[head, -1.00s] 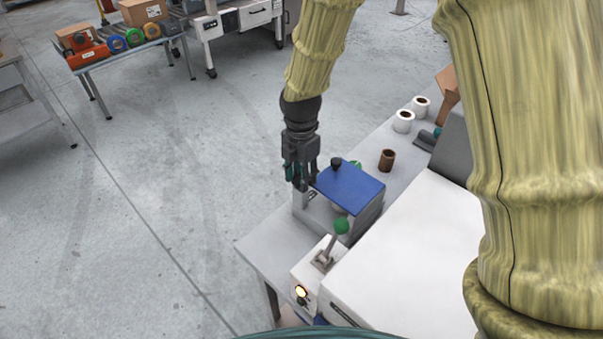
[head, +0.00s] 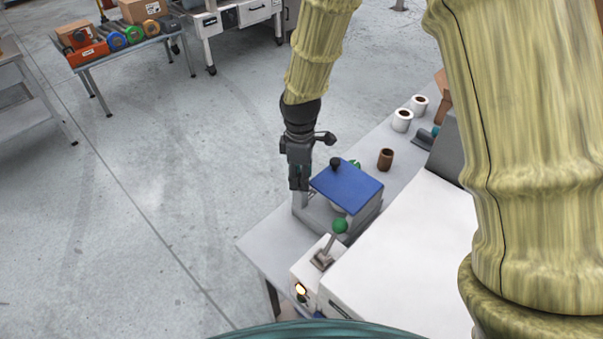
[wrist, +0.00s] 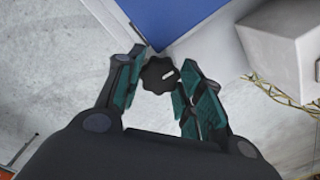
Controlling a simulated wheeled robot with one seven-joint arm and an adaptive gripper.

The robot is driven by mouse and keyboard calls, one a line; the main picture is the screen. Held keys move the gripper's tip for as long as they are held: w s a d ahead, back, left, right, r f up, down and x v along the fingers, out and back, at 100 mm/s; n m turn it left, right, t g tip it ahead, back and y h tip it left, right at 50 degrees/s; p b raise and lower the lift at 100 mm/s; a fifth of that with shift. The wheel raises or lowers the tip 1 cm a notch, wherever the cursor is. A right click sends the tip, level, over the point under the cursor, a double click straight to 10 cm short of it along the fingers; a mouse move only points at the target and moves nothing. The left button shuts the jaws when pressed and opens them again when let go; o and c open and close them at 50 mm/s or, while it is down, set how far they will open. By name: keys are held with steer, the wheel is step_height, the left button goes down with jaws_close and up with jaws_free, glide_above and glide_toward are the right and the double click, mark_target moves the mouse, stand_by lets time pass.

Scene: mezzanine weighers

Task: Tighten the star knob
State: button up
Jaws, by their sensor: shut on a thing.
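The star knob (wrist: 159,74) is black with a lobed rim and a white mark pointing to the upper right in the wrist view. It sits by the corner of a blue cover. My gripper (wrist: 157,78) has its teal-padded fingers on both sides of the knob and is shut on it. In the head view my gripper (head: 298,184) points down at the left end of the blue-topped device (head: 347,187). There the gripper hides the star knob. How tight the knob is cannot be told.
A black round knob (head: 335,163) stands on the blue top's far edge. A green-ball lever (head: 340,226) rises in front. A white box (head: 410,255) lies to the right. A brown cup (head: 386,159) and white rolls (head: 402,120) stand behind. Open floor lies left.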

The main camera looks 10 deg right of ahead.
mark_target(300, 178)
steer(key=m, duration=0.5)
steer(key=shift+w+p, duration=0.1)
steer(key=shift+p, duration=0.2)
steer(key=m, duration=0.5)
steer(key=shift+r, duration=0.1)
steer(key=shift+m, duration=0.4)
steer(key=o, duration=1)
step_height(300, 178, up, 12)
steer(key=shift+f, duration=0.1)
stand_by(0.3)
